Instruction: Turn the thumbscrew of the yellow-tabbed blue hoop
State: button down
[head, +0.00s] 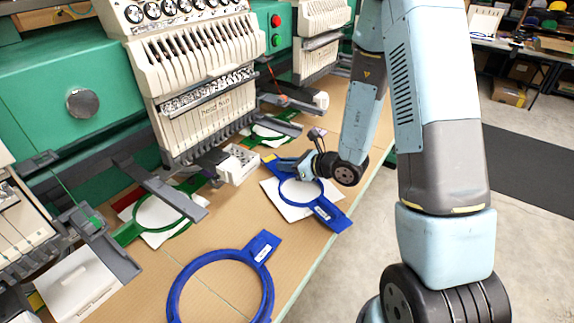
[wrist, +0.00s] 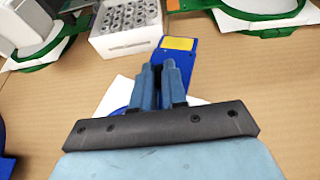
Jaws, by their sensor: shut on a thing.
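The yellow-tabbed blue hoop (head: 329,214) lies on the table with white fabric (head: 268,190) under it. In the wrist view its blue arm (wrist: 186,68) reaches away from me and ends in the yellow tab (wrist: 178,43). My gripper (head: 279,165) is low over the tab side of the hoop, its fingers pointing at the base of that arm. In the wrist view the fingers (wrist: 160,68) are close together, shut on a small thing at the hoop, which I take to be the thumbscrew. The fingers hide the thumbscrew itself.
A white box of bobbins (head: 240,166) stands just left of my gripper and also shows in the wrist view (wrist: 124,42). Another blue hoop (head: 172,297) lies nearer. A green hoop (head: 134,228) sits under the embroidery machine (head: 205,110). Bare table lies right of the tab.

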jog(key=c, duration=1.2)
grip_release()
jog(key=shift+o, duration=0.2)
